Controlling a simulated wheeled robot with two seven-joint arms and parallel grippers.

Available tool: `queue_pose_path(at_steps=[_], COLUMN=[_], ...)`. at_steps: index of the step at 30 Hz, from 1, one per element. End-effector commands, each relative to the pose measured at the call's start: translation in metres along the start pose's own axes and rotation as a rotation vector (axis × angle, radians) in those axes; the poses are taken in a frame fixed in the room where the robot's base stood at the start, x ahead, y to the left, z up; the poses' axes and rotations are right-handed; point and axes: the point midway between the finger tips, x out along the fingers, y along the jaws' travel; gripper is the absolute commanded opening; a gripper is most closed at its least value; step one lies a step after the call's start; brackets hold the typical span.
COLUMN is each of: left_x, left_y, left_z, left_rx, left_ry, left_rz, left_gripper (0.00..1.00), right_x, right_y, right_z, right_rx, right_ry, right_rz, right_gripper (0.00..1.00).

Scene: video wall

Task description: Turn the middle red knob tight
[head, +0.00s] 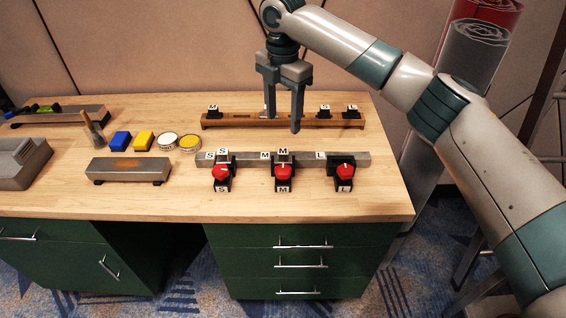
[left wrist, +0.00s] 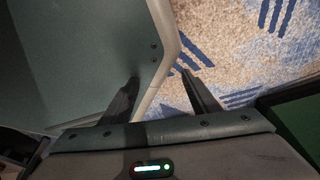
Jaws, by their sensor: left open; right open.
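Three red knobs sit in a row on black mounts along a grey metal bar (head: 242,159) on the wooden workbench. The middle red knob (head: 283,171) has white M labels around it. The left red knob (head: 221,172) has S labels, and the right red knob (head: 345,172) has L labels. My right gripper (head: 283,128) is open and empty, pointing down above the bench behind the middle knob, apart from it. My left gripper is outside the head view. In the left wrist view my left gripper (left wrist: 160,85) is open, with floor and a grey-green surface beyond its fingers.
A wooden rail (head: 240,122) with black labelled pieces lies behind the bar. To the left are a sharpening block (head: 128,170), a blue block (head: 120,140), a yellow block (head: 143,140), round tins (head: 189,142) and a grey tray (head: 22,160). The bench front is clear.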

Motion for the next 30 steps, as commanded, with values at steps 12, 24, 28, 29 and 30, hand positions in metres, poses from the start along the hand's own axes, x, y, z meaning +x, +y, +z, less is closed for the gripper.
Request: queue_pose_path(at_steps=[12, 24, 28, 29, 30], left_x=[-0.002, -0.019, -0.028, -0.029, -0.031], left_y=[-0.004, -0.012, -0.015, -0.015, -0.016], left_z=[-0.014, 0.051, 0.072, 0.073, 0.074], left_rx=[0.001, -0.002, -0.004, -0.004, -0.005], left_ry=[0.006, -0.14, -0.185, -0.187, -0.189], left_rz=[-0.004, -0.013, -0.016, -0.017, -0.017], left_gripper=[0.55, 0.55, 0.55, 0.55, 0.55], right_x=[0.019, 0.085, 0.109, 0.114, 0.121], right_y=[0.0, -0.001, -0.001, -0.001, -0.001], right_z=[0.0, 0.0, -0.001, 0.0, -0.001], right_rx=[0.0, 0.001, 0.001, 0.001, 0.001], right_ry=[0.0, 0.001, 0.002, 0.001, 0.001], right_rz=[-0.002, -0.003, -0.003, -0.004, -0.003], right_gripper=[0.55, 0.55, 0.55, 0.55, 0.55])
